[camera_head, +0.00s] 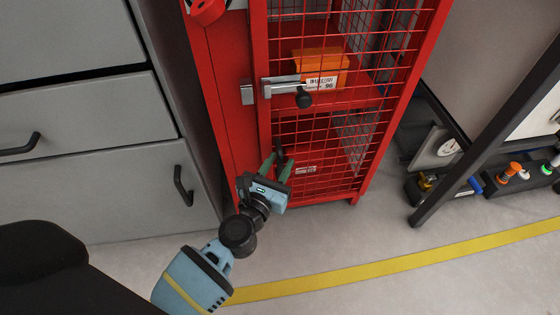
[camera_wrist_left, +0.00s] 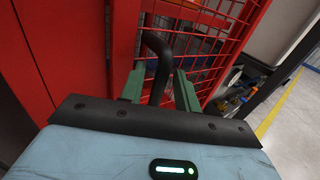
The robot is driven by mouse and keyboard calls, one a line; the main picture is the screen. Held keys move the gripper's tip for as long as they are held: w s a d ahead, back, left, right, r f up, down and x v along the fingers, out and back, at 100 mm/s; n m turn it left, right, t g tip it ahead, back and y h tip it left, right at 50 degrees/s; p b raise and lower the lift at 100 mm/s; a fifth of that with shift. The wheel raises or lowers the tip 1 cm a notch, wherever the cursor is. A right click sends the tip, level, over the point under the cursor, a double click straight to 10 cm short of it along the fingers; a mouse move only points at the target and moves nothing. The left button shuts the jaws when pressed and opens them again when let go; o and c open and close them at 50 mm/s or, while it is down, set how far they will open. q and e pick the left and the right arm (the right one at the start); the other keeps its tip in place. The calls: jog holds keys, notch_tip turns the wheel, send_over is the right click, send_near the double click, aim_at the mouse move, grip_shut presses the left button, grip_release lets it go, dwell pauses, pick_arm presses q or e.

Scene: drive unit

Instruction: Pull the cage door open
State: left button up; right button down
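The red cage door (camera_head: 315,125) has wire mesh and looks closed against its red frame (camera_head: 230,100) in the head view. It also shows in the left wrist view (camera_wrist_left: 205,35). A black door handle (camera_wrist_left: 157,65) curves out from the door's left edge. My left gripper (camera_head: 276,158) is at the door's lower left, its green fingers pointing at the door. In the left wrist view the fingers (camera_wrist_left: 160,85) stand apart on either side of the handle, with a gap visible on its right. My right gripper is not in view.
A metal latch with a black knob (camera_head: 304,98) sits on the door above the gripper. An orange bin (camera_head: 320,68) is inside the cage. Grey cabinets (camera_head: 90,130) stand left; a dark-framed bench (camera_head: 460,140) stands right. The floor in front with a yellow line (camera_head: 400,265) is clear.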

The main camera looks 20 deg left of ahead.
pick_arm(q)
jog(key=shift+w, duration=0.5)
grip_shut()
jog(key=shift+s, duration=0.1)
